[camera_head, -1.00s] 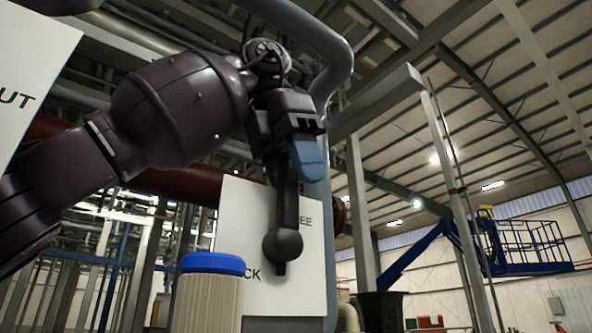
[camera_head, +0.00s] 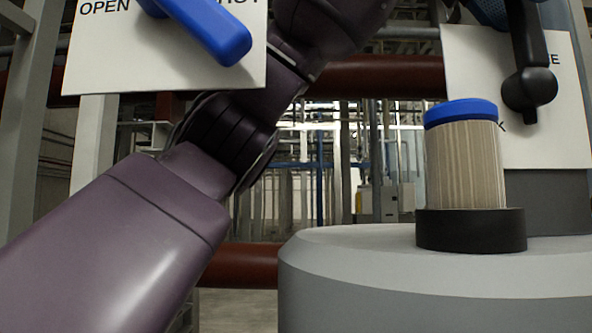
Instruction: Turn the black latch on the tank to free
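The black latch (camera_head: 525,50) is at the upper right, a dark lever hanging down with a rounded knob at its lower end. It is in front of a white sign (camera_head: 565,140) whose lettering is mostly covered; an E and a K show. My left arm rises from the lower left and leaves through the top edge. A small blue piece, apparently a fingertip of my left gripper (camera_head: 487,11), shows beside the latch's upper part; the rest is cut off, so its grip does not show. My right gripper is out of view.
A pleated filter with a blue cap (camera_head: 461,113) stands in a black ring (camera_head: 470,231) on the grey tank top (camera_head: 350,255), below and left of the latch. A blue lever (camera_head: 205,28) crosses a white OPEN sign (camera_head: 90,60) at upper left.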

